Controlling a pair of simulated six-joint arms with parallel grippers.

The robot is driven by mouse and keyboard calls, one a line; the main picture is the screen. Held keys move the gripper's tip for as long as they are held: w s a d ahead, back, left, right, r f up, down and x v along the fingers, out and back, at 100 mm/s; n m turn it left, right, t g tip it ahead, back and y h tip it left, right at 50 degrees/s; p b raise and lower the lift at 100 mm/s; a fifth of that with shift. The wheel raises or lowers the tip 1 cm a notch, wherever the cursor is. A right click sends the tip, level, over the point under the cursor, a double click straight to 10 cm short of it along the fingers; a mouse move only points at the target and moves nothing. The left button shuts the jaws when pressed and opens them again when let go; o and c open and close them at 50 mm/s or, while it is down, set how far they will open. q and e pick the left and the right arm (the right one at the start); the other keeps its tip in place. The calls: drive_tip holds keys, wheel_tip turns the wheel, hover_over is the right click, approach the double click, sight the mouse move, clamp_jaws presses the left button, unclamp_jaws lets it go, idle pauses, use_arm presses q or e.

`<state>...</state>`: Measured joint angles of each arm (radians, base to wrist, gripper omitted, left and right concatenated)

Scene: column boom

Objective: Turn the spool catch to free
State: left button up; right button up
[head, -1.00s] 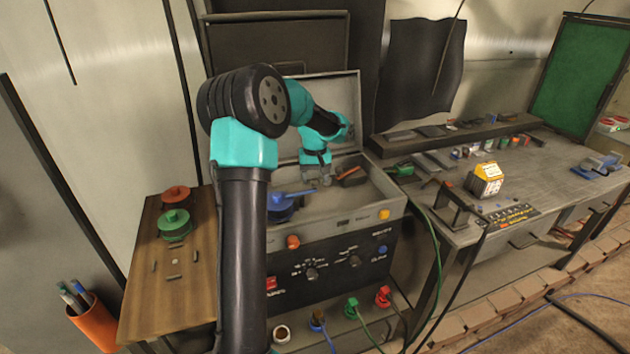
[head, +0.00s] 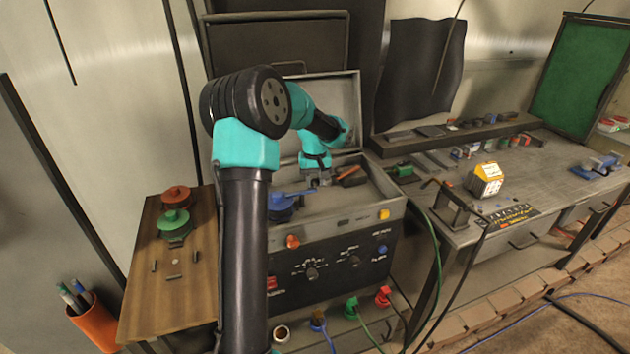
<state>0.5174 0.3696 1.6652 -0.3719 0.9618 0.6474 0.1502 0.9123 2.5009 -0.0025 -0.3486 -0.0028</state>
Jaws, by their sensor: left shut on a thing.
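A blue round piece with a long blue lever (head: 289,194) sits in the open grey case, at its left side; I take it for the spool catch. The lever points to the right. My left gripper (head: 319,184) reaches down into the case from above and is shut at the lever's right end. The fingertips are small here, and the exact grip is hard to make out. My left arm hides the left part of the case. My right gripper is not in view.
A dark block with an orange top (head: 352,176) lies right of the gripper in the case. The raised lid (head: 340,100) stands behind. Green and red spools (head: 174,223) stand on the wooden board at left. A grey workbench (head: 530,175) stands at right.

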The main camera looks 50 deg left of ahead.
use_arm(q)
drive_tip(key=shift+d+m, duration=0.1)
drive_tip(key=shift+m, duration=0.3)
drive_tip(key=m, duration=0.1)
drive_tip(key=d+m, duration=0.1)
drive_tip(key=m, duration=0.1)
drive_tip(key=shift+s+d, duration=0.1)
drive_tip(key=shift+s, duration=0.3)
drive_tip(key=m, duration=0.2)
drive_tip(key=s+d+m, duration=0.1)
drive_tip(key=m, duration=0.2)
drive_tip(key=s+m, duration=0.1)
drive_tip(key=m, duration=0.1)
drive_tip(key=shift+s+d+m, duration=0.15)
drive_tip(key=shift+s+m, duration=0.1)
drive_tip(key=shift+m, duration=0.15)
drive_tip(key=shift+s+m, duration=0.45)
drive_tip(key=shift+m, duration=0.65)
drive_tip(key=shift+s+m, duration=0.4)
drive_tip(key=shift+m, duration=0.7)
drive_tip(key=o, duration=0.9)
wheel_tip(320, 180, up, 17)
drive_tip(key=shift+r, duration=0.2)
